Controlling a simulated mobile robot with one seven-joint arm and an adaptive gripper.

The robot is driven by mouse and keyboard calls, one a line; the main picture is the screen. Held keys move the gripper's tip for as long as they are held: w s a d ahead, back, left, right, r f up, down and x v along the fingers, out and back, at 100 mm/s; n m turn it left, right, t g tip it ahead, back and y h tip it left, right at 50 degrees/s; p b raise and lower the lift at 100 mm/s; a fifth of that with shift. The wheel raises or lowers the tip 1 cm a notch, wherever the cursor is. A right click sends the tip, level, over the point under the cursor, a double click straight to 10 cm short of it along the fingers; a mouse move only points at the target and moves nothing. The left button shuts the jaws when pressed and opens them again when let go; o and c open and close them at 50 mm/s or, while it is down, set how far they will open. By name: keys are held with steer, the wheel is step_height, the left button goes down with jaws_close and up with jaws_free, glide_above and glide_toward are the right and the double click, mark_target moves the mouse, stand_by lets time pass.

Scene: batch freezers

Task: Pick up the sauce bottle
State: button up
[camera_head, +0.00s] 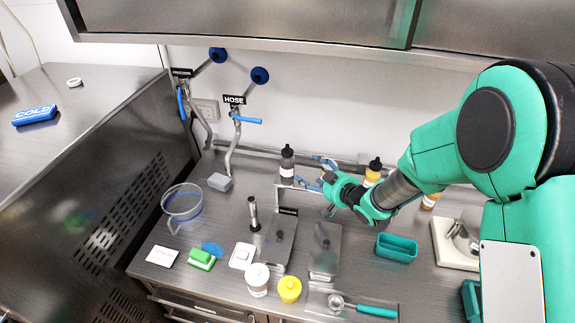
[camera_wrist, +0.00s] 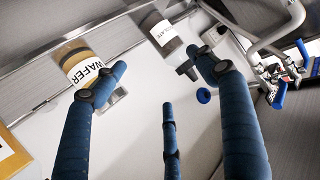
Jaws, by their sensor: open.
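Two capped bottles stand near my gripper (camera_head: 316,172) by the back wall, and I cannot tell which is the sauce bottle meant. The dark bottle (camera_head: 287,166) stands just left of the fingers; in the wrist view (camera_wrist: 162,34) its white label reads partly "OLATE". The yellow bottle (camera_head: 372,175) with a black cap is right of the fingers, partly behind my arm; a tan bottle labelled "WAFER" (camera_wrist: 82,66) shows in the wrist view. My gripper's blue fingers (camera_wrist: 158,72) are spread, with nothing between them. The right fingertip is close to the dark bottle.
A third orange bottle (camera_head: 430,200) is partly hidden by my arm. Hose taps (camera_head: 235,130) hang at the back left.

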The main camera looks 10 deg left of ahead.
mark_target(290, 163)
steer(key=shift+s+a+f, duration=0.1)
steer(key=shift+a+f, duration=0.1)
steer(key=shift+a, duration=0.15)
steer(key=shift+x, duration=4.3)
steer(key=shift+a, duration=0.1)
steer(key=shift+b+x, duration=0.3)
steer(key=shift+x, duration=2.25)
steer(key=shift+s+a+r, duration=0.1)
steer(key=c, duration=1.2)
steer(key=shift+r, duration=0.1)
